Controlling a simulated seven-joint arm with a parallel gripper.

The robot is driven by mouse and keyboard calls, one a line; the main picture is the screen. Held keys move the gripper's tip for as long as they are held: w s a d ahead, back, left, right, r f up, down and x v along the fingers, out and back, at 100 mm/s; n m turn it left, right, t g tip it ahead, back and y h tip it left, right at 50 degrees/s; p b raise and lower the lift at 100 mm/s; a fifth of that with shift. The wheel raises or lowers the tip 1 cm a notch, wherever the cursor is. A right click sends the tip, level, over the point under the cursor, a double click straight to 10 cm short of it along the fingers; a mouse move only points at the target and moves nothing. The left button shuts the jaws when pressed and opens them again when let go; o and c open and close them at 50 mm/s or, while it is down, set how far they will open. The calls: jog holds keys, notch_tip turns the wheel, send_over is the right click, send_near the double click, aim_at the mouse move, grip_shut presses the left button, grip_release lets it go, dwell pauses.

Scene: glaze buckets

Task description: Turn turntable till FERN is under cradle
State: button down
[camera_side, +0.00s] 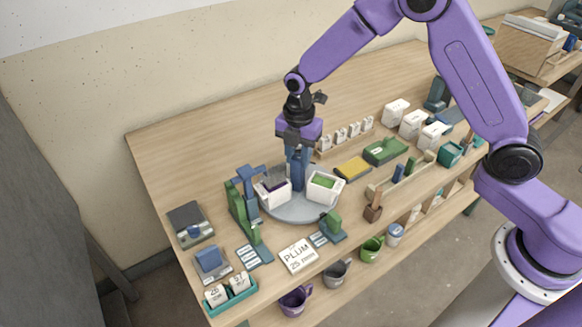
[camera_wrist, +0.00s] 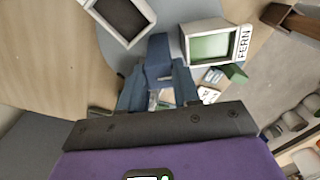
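The grey round turntable (camera_side: 300,210) carries two white buckets. The bucket at right (camera_side: 325,186) has green inside, and the wrist view shows FERN on its side (camera_wrist: 244,42). The bucket at left (camera_side: 272,191) has a dark purple inside; its label does not show. The cradle appears to be the green and blue stand (camera_side: 243,205) at the turntable's left edge, beside the dark-filled bucket. My gripper (camera_side: 297,180) points down over the turntable's middle. Its blue fingers flank a blue upright piece (camera_wrist: 158,62) there; whether they press on it is unclear.
A card reading PLUM 25 mm (camera_side: 297,256) lies in front of the turntable, near a small green-and-blue stand (camera_side: 329,230). A teal tray (camera_side: 230,294) with tags is at front left. Several mugs hang along the front edge. The table's back left is clear.

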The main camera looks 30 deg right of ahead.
jog(key=m, duration=0.5)
jog(key=shift+m, duration=1.5)
jog(key=m, duration=0.8)
jog(key=m, duration=0.2)
jog(key=shift+m, duration=0.3)
jog(key=m, duration=0.5)
